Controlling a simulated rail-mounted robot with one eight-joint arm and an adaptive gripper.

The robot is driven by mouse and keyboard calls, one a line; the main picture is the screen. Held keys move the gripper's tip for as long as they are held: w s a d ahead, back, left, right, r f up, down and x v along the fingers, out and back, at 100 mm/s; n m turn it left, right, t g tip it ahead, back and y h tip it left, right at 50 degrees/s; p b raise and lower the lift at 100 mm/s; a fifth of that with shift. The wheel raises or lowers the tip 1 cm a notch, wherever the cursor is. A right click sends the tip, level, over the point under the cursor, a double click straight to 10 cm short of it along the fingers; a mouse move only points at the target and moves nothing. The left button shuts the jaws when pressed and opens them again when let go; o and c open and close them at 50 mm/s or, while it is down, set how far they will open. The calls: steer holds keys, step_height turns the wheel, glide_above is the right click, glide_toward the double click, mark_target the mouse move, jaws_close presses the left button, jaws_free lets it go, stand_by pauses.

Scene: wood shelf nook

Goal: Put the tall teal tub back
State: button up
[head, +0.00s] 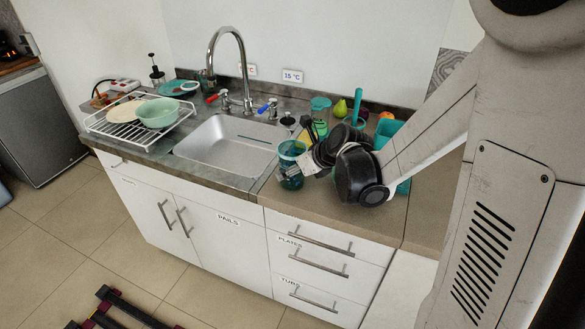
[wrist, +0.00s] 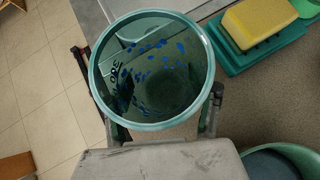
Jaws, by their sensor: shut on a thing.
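A round teal tub (head: 291,150) with blue spots is in my gripper (head: 306,163), near the front edge of the counter, right of the sink. In the wrist view the tub (wrist: 151,15) is seen from above, open and apparently empty, with dark lettering inside. My gripper's fingers lie on its left and right sides, shut on it. Whether its base touches the counter I cannot tell. A larger teal container (head: 388,130) is partly hidden behind my arm.
The drawers below are shut, with labels reading PLATES (head: 290,240) and TUBS (head: 290,282). The cupboard label reads PAILS (head: 228,221). The sink (head: 225,150) and a dish rack (head: 125,137) are to the left. A yellow sponge (wrist: 258,22) lies beside the tub.

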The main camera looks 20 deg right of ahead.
steer(key=shift+f, duration=0.1)
steer(key=o, duration=1.5)
steer(key=shift+c, duration=0.2)
steer(key=p+v, duration=0.1)
steer(key=v, duration=1)
steer(key=s+a+r+n+h, duration=0.1)
steer(key=s+r+n+h, duration=0.1)
steer(key=s+n, duration=0.7)
steer(key=s+a+r+n+h, duration=0.2)
steer(key=s+n, duration=0.7)
steer(key=n, duration=1.2)
step_height(320, 180, up, 2)
steer(key=shift+a+r+n+g, duration=0.15)
steer(key=shift+a+n+g, duration=0.15)
steer(key=shift+g, duration=0.1)
